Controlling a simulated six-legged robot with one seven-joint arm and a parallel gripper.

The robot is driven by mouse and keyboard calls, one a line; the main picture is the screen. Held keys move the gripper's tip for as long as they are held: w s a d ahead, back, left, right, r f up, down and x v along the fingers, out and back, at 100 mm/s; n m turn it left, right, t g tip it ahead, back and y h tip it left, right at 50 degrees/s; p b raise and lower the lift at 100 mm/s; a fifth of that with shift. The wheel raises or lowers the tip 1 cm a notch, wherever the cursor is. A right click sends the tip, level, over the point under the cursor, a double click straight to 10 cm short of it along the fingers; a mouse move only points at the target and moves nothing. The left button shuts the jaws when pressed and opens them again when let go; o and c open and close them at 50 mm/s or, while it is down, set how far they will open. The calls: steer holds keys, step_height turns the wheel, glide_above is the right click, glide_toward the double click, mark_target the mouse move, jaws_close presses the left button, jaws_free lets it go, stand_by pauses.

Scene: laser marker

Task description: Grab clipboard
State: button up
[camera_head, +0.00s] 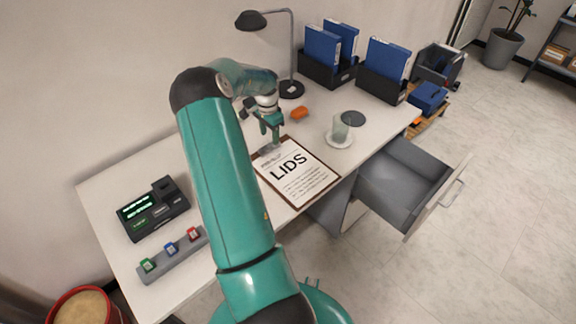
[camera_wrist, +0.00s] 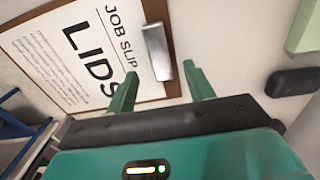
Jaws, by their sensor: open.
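The clipboard (camera_head: 299,176) lies on the white desk, with a brown board and a white sheet reading "LIDS". In the wrist view the clipboard (camera_wrist: 75,50) fills the upper left, and its metal clip (camera_wrist: 158,52) is near the middle. My gripper (camera_head: 269,148) is at the clipboard's clip end, at the far left of the sheet. In the wrist view my gripper (camera_wrist: 163,88) is open, with its two green fingers apart. One finger overlaps the board in the picture and the other is just beyond its edge. The clip lies between them in the picture; I cannot tell whether they touch.
A lamp (camera_head: 291,88) and blue binders (camera_head: 384,60) stand behind. An open drawer (camera_head: 400,185) juts out.

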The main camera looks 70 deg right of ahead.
mark_target(269, 146)
step_height(269, 146, down, 5)
steer(key=shift+a+r, duration=0.1)
steer(key=shift+a, duration=0.05)
steer(key=shift+w, duration=0.1)
jaws_close()
steer(key=shift+r, duration=0.1)
